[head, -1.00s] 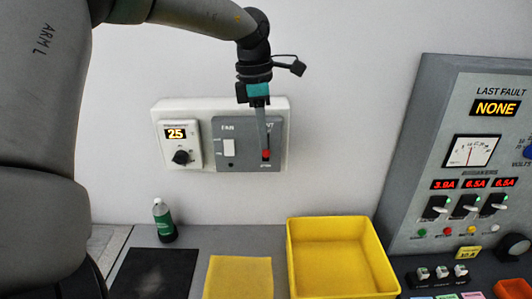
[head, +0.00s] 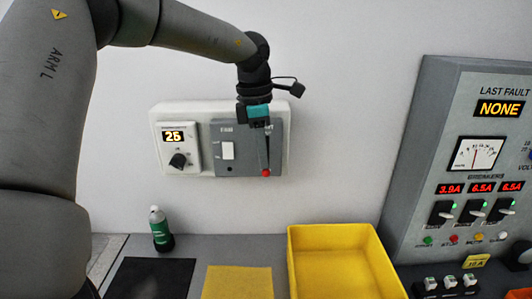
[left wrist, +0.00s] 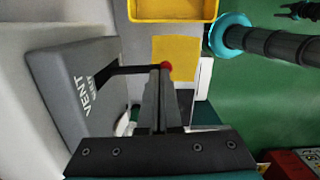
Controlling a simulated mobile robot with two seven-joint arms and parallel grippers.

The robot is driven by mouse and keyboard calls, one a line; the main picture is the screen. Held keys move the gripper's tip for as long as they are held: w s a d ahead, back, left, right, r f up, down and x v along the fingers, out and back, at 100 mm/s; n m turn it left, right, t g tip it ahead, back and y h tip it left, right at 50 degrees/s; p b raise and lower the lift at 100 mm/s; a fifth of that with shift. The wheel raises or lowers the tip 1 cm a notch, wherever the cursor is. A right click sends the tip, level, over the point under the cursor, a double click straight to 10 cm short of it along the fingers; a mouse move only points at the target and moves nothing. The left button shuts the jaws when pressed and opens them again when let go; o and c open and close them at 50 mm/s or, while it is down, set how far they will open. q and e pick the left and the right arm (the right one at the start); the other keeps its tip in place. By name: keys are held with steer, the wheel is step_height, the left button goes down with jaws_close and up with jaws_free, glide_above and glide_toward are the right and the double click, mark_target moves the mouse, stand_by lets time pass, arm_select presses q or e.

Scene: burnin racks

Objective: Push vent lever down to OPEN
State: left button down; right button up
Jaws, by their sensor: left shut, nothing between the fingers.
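The vent lever has a dark arm and a red knob (head: 265,173), on the right part of the grey fan and vent panel (head: 237,165). The knob is low, close to the panel's bottom edge. My left gripper (head: 264,164) points down in front of the lever, its fingers shut and empty, with the tips right at the knob. In the left wrist view, the red knob (left wrist: 167,65) shows just past the fingertips (left wrist: 160,74), and the lever arm (left wrist: 118,70) runs to the panel beside the VENT label. I cannot tell whether the tips touch the knob.
A dial unit (head: 180,145) reading about 25 is left of the panel. Below are a green bottle (head: 160,230), black mat (head: 150,278), yellow mat (head: 237,283) and yellow bin (head: 295,270). A breaker console (head: 425,150) stands at right. Wall around the panel is clear.

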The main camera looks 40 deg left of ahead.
arm_select(q)
steer(key=shift+s+a+r, duration=0.25)
steer(key=shift+s+a, duration=0.3)
steer(key=shift+s+a+r, duration=0.25)
steer(key=shift+s+a, duration=0.3)
steer(key=shift+w, duration=0.1)
step_height(320, 180, up, 15)
steer(key=s+a, duration=0.1)
steer(key=shift+p, duration=0.3)
steer(key=shift+s, duration=0.15)
